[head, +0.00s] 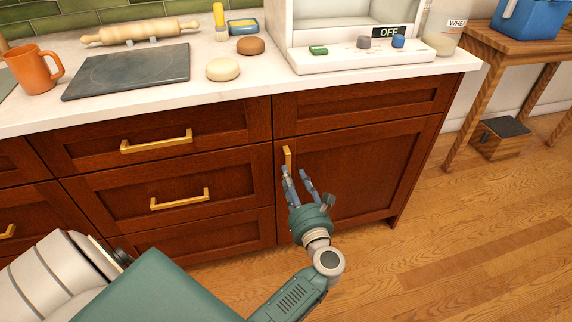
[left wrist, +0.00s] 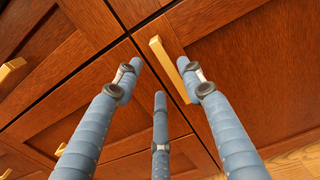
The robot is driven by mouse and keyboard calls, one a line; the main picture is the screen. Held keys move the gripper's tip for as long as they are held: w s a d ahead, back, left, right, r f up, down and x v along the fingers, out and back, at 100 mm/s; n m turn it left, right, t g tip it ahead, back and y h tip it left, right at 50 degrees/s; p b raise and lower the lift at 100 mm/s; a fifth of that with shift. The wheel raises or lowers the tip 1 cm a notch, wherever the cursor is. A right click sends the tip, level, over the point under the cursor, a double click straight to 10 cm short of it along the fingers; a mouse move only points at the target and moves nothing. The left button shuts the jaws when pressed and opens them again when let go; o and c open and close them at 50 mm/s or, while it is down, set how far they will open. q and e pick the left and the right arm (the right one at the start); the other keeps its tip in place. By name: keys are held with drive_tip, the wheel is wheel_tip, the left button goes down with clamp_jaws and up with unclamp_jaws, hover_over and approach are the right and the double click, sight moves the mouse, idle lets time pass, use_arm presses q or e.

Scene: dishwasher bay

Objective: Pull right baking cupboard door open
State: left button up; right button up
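The right cupboard door (head: 375,175) is a reddish-brown wooden panel under a drawer front, and it looks shut. Its gold vertical bar handle (head: 288,158) is near the door's left edge. In the left wrist view the handle (left wrist: 172,70) lies between the fingertips, close to the right finger, which overlaps its lower part. My left gripper (head: 294,172) is open, with its blue-grey fingers spread just below and in front of the handle. I cannot tell whether any finger touches it. The left wrist view also shows the gripper (left wrist: 158,68). My right gripper is not in view.
Drawers (head: 165,140) with gold handles are left of the door. The white counter (head: 150,105) above holds a rolling pin (head: 140,32), an orange mug (head: 32,68), a dark board (head: 128,70) and a white appliance (head: 345,58).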

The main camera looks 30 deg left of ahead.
sight(287, 163)
use_arm(q)
drive_tip(key=x, duration=0.7)
drive_tip(key=shift+w+a, duration=0.15)
drive_tip(key=shift+w, duration=0.15)
clamp_jaws()
